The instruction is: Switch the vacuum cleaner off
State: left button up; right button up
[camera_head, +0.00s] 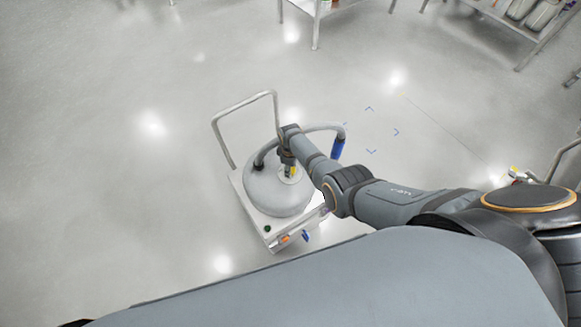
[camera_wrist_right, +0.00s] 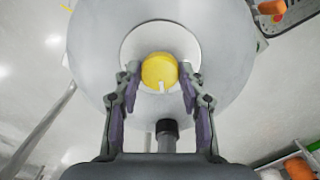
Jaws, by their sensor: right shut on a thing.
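The vacuum cleaner (camera_head: 272,196) has a round grey drum on a pale wheeled base, with its domed top up. A yellow knob (camera_wrist_right: 159,70) with a white mark sits in a pale disc on top of the drum. The knob also shows as a small yellow patch in the head view (camera_head: 293,171). My right gripper (camera_head: 289,164) reaches down onto the drum top from the right. In the wrist view its two fingers (camera_wrist_right: 160,82) are shut on the yellow knob, one on each side. My left gripper is not in view.
A push handle (camera_head: 244,104) rises behind the drum. A grey hose with a blue end (camera_head: 337,149) arches beside my right wrist. A green button (camera_head: 268,229) and orange parts (camera_head: 285,239) are at the base's front. Shelving (camera_head: 316,30) stands at the back; the left floor is clear.

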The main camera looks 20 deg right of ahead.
dwell(0.3)
jog(key=o, duration=1.2)
jog(key=shift+c, duration=0.2)
notch_tip(320, 180, up, 12)
